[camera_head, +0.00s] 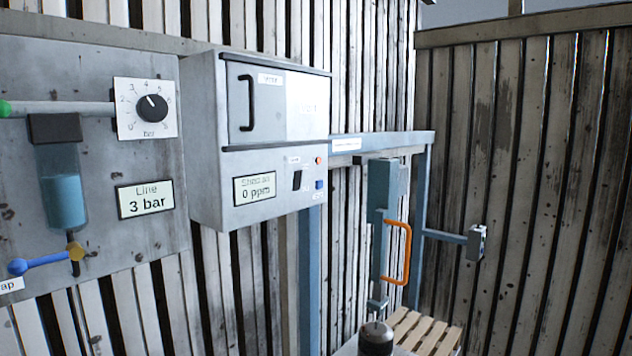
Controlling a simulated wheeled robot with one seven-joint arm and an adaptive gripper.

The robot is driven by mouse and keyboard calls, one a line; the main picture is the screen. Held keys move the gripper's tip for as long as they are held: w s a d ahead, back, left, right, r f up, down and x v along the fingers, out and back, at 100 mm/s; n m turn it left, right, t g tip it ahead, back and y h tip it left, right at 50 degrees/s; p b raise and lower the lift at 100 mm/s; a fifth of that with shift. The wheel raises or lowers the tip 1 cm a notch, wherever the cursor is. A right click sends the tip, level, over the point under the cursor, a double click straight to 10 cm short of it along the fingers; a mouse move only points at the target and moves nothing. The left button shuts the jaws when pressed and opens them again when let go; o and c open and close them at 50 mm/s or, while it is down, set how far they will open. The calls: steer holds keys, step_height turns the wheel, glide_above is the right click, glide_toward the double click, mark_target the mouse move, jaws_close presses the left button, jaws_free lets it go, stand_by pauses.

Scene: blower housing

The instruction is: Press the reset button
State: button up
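A grey wall-mounted box (205,140) carries a small control panel at its lower right. The labels by these controls are too small to read, so I cannot tell which one is the reset button. A display (255,190) on the panel reads 0 ppm. My gripper is not in view.
Left is a grey panel with a dial (151,107), a Line display (145,199) reading 3 bar and a blue-handled valve (40,262). Right of the box, an orange handle (406,252) sticks out from a teal post. A wooden pallet (425,333) lies below.

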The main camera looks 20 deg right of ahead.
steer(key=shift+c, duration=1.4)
